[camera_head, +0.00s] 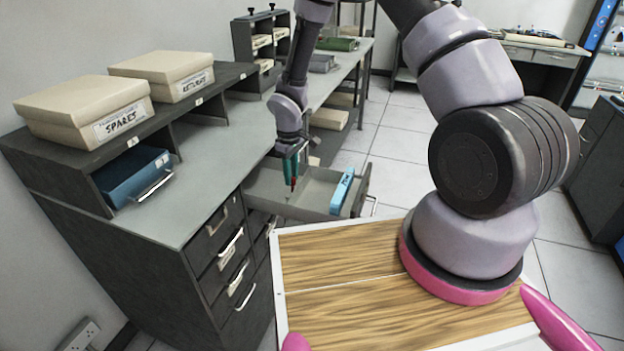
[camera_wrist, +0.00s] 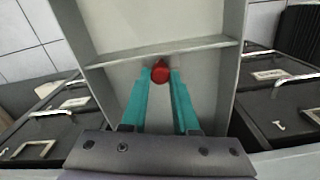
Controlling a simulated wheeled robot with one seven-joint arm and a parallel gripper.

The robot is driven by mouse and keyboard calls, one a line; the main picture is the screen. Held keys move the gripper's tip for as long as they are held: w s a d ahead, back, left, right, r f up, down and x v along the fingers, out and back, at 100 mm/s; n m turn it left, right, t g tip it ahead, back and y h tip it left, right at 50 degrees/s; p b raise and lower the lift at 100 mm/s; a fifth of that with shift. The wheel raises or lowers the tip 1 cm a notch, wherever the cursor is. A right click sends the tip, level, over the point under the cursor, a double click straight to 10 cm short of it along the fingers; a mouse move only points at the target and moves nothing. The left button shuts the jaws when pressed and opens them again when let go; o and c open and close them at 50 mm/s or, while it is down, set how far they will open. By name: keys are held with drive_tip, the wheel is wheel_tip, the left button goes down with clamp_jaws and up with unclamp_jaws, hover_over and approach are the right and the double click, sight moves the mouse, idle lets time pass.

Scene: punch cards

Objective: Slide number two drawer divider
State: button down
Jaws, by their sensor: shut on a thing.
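The pulled-out grey drawer (camera_head: 265,203) hangs open from the dark cabinet; its side wall also shows in the wrist view (camera_wrist: 233,55). A thin grey divider (camera_wrist: 200,48) crosses the drawer from wall to wall in the wrist view. A red knob (camera_wrist: 160,70) is at the divider's middle. My gripper (camera_head: 292,178) reaches down into the drawer. Its teal fingers in the wrist view (camera_wrist: 160,80) are shut on the red knob, one on each side. In the head view the fingers and arm hide most of the divider.
A blue labelled block (camera_head: 342,190) lies in the drawer near its front. Closed drawers (camera_head: 228,250) are in the cabinet below the grey worktop (camera_head: 215,165). Boxes marked SPARES (camera_head: 90,110) and RETURNS (camera_head: 165,75) stand on the shelf.

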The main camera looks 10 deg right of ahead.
sight(289, 193)
drive_tip(key=shift+w+a, duration=0.45)
drive_tip(key=shift+a, duration=0.1)
drive_tip(key=c, duration=0.7)
unclamp_jaws()
drive_tip(key=shift+o, duration=0.2)
drive_tip(key=shift+r, duration=0.1)
wheel_tip(289, 193, up, 11)
